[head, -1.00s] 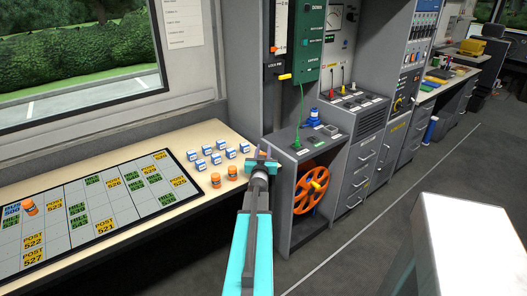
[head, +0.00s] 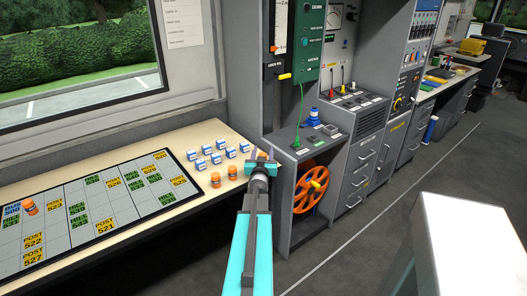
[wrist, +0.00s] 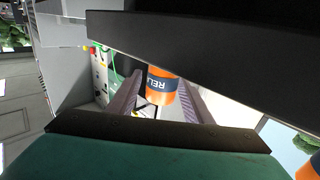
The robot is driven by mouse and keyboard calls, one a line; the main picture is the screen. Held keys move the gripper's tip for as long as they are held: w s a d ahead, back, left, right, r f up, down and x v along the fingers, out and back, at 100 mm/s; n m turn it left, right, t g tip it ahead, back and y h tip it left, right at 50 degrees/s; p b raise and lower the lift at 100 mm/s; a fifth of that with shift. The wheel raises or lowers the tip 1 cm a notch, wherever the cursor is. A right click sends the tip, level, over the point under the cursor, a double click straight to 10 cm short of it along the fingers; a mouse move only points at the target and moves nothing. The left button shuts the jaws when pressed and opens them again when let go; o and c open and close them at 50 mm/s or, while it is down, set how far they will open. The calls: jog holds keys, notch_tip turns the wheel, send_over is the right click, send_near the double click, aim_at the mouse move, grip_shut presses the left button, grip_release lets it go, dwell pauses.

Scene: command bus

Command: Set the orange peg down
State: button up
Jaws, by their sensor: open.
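The orange peg (wrist: 160,86) has a blue label with white letters. In the wrist view it is between the two grey fingers of my gripper (wrist: 157,93), with a gap on both sides. My gripper (head: 263,159) is open at the right end of the beige desk in the head view. My gripper hides part of that spot, and the peg's base is hard to see.
Several blue-and-white blocks (head: 208,149) stand behind the pegs. A grey cabinet (head: 281,200) with an orange reel (head: 311,190) stands close at right.

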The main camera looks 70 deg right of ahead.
jog(key=shift+w+b+v, duration=0.1)
jog(key=shift+b+v, duration=0.25)
jog(key=shift+v, duration=1.4)
jog(key=shift+w+b+v, duration=0.15)
jog(key=shift+b+v, duration=0.2)
jog(key=shift+v, duration=1.4)
jog(key=p+v, duration=0.1)
jog(key=v, duration=0.1)
jog(key=shift+s+a+r, duration=0.1)
jog(key=shift+a, duration=0.25)
jog(key=shift+a+p, duration=0.25)
jog(key=shift+p, duration=0.75)
jog(key=p, duration=0.1)
jog(key=a+p, duration=0.1)
jog(key=p, duration=0.1)
jog(key=shift+s, duration=0.2)
jog(key=shift+a+p, duration=0.25)
jog(key=shift+p, duration=0.6)
jog(key=shift+s+a+p, duration=0.15)
jog(key=shift+a+p, duration=0.2)
jog(key=shift+p, duration=0.45)
jog(key=shift+a+p, duration=0.15)
jog(key=shift+p, duration=0.2)
